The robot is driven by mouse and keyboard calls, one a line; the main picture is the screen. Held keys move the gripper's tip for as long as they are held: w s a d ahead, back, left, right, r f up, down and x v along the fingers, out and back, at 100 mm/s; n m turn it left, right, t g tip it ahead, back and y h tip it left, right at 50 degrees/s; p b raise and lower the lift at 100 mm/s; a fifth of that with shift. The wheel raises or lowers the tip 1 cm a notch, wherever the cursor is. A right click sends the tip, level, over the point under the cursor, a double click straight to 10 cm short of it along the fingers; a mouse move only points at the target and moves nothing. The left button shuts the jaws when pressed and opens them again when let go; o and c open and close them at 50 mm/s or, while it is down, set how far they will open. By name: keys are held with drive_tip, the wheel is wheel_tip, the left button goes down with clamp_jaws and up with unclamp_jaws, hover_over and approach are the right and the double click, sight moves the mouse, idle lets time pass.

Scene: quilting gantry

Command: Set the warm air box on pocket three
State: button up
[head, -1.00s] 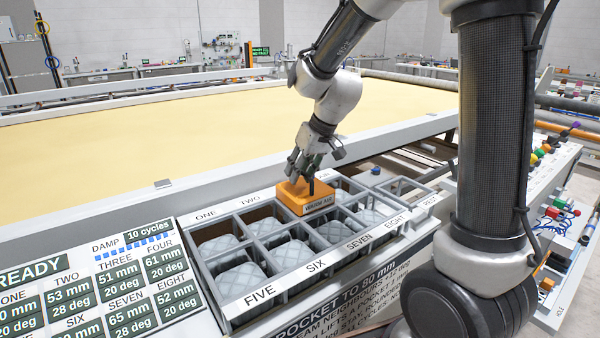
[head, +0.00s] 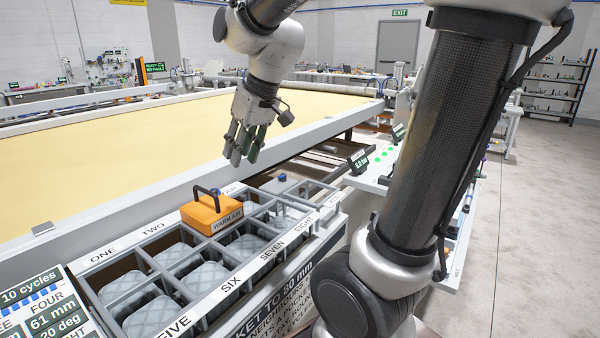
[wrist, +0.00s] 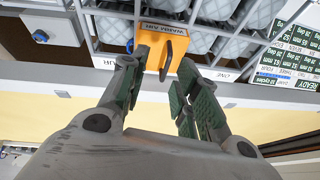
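The orange warm air box (head: 211,212), with a black arched handle on top, sits upright on the back row of the grey pocket rack (head: 205,308). It stands just past the TWO label, over the third back pocket, whose own label it hides at least partly. It also shows in the wrist view (wrist: 177,48). My gripper (head: 241,154) is above and to the right of the box, apart from the handle. In the wrist view its fingers (wrist: 158,84) are spread, with nothing between them.
Quilted grey pads (head: 205,276) lie in several pockets. A yellow quilting bed (head: 110,160) with a pale rail runs behind the rack. Open floor (head: 540,210) lies at right.

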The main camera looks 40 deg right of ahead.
drive_tip(key=s+d+f+m+h, duration=0.1)
drive_tip(key=s+d, duration=0.3)
drive_tip(key=s, duration=0.4)
drive_tip(key=s+d+f+m+h, duration=0.1)
drive_tip(key=s+d, duration=0.3)
drive_tip(key=s, duration=0.4)
drive_tip(key=shift+s+f, duration=0.15)
drive_tip(key=shift+a, duration=0.1)
